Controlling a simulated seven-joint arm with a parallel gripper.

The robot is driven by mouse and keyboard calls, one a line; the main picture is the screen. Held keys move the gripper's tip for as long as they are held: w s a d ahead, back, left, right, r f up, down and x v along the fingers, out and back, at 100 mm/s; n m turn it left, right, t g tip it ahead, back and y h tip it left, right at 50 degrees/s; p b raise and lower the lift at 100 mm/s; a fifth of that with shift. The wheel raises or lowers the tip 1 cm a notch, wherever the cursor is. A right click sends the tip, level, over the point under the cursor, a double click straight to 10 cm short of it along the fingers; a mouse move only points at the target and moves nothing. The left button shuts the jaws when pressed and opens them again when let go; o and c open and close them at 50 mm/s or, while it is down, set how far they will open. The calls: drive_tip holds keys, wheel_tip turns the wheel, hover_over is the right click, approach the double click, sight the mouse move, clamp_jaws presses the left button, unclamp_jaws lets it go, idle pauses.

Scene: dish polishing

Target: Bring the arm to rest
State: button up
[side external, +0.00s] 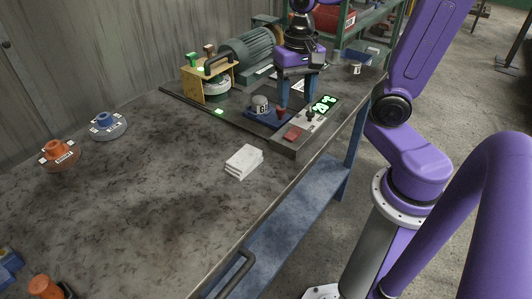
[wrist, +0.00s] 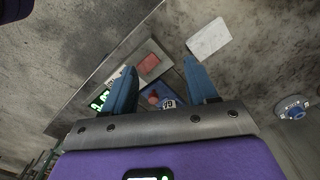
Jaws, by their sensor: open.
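My gripper (side external: 296,100) is over the far part of the workbench, pointing down, with its two blue fingers apart. It stands above a dark-edged station holding a blue plate (side external: 262,118) with a labelled grey knob-like piece (side external: 261,104). In the wrist view my gripper (wrist: 160,66) is open, and nothing is clamped between the fingers. The blue plate (wrist: 172,88), a red knob (wrist: 153,98) and the labelled piece (wrist: 168,104) show beyond the fingers. I cannot tell the exact height of the fingertips above the station.
A white stack (side external: 244,162) lies on the bench (side external: 150,210) in front of the station. An orange-handled disc (side external: 58,155) and a blue-handled disc (side external: 107,126) sit at left.

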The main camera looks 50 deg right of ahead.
drive_tip(key=s+a+f+n, duration=0.2)
drive_tip(key=s+n, duration=0.4)
drive_tip(key=n, duration=0.3)
drive_tip(key=s+a+f+n, duration=0.1)
drive_tip(key=s+a+n, duration=0.2)
drive_tip(key=s+n, duration=0.4)
drive_tip(key=n, duration=0.2)
drive_tip(key=shift+s+a+f+n, duration=0.2)
drive_tip(key=shift+a+f+n, duration=0.15)
drive_tip(key=shift+f+n, duration=0.05)
